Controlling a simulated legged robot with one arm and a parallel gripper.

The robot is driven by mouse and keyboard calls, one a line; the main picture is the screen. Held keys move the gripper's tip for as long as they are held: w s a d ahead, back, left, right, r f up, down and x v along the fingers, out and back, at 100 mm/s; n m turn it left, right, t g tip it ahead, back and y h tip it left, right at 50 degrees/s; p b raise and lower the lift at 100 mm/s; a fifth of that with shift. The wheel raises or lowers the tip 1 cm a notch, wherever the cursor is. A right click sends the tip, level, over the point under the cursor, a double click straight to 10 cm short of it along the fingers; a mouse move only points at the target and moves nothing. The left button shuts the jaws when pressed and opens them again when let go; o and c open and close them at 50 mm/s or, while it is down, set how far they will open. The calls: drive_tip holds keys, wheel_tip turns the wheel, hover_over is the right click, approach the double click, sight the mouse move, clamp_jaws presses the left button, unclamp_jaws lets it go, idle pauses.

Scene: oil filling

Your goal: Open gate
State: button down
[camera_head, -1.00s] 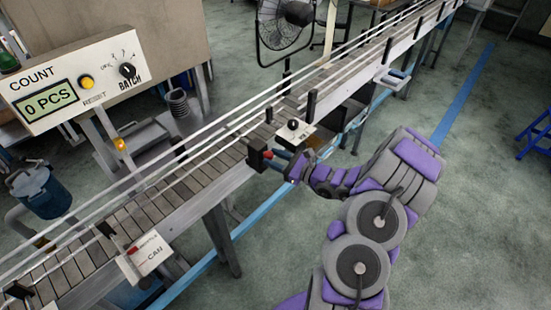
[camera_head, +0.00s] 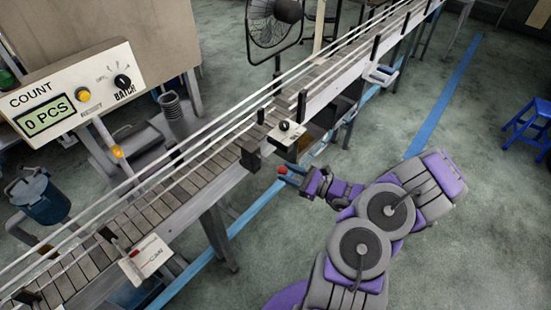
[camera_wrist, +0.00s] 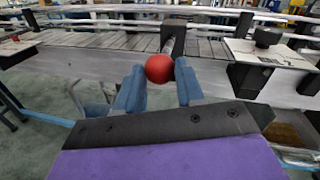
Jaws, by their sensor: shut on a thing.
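My gripper (camera_head: 287,171) is in front of the conveyor's near side, a little out from its edge. Its blue fingers are shut on a red ball knob (camera_wrist: 159,69), which also shows at the fingertips in the head view (camera_head: 282,169). A dark block (camera_head: 249,151), likely part of the gate, stands at the conveyor edge beyond the knob. In the wrist view a dark upright piece (camera_wrist: 173,38) stands behind the knob at the conveyor.
The slatted conveyor (camera_head: 185,195) with guide rails runs diagonally. A small panel with a black knob (camera_head: 285,133) is just right of the block. A count box (camera_head: 70,90) reads 0 PCS. A blue stool (camera_head: 528,122) stands far right.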

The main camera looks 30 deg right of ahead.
drive_tip(key=shift+a+p+v, duration=0.25)
drive_tip(key=shift+p+v, duration=0.45)
drive_tip(key=shift+v, duration=1.25)
drive_tip(key=shift+s+r, duration=0.1)
drive_tip(key=shift+s, duration=0.1)
drive_tip(key=c, duration=0.7)
unclamp_jaws()
drive_tip(key=p+v, duration=0.2)
drive_tip(key=v, duration=1.5)
drive_tip(key=shift+s+d+f, duration=0.15)
drive_tip(key=shift+d+f, duration=0.05)
drive_tip(key=shift+d, duration=0.05)
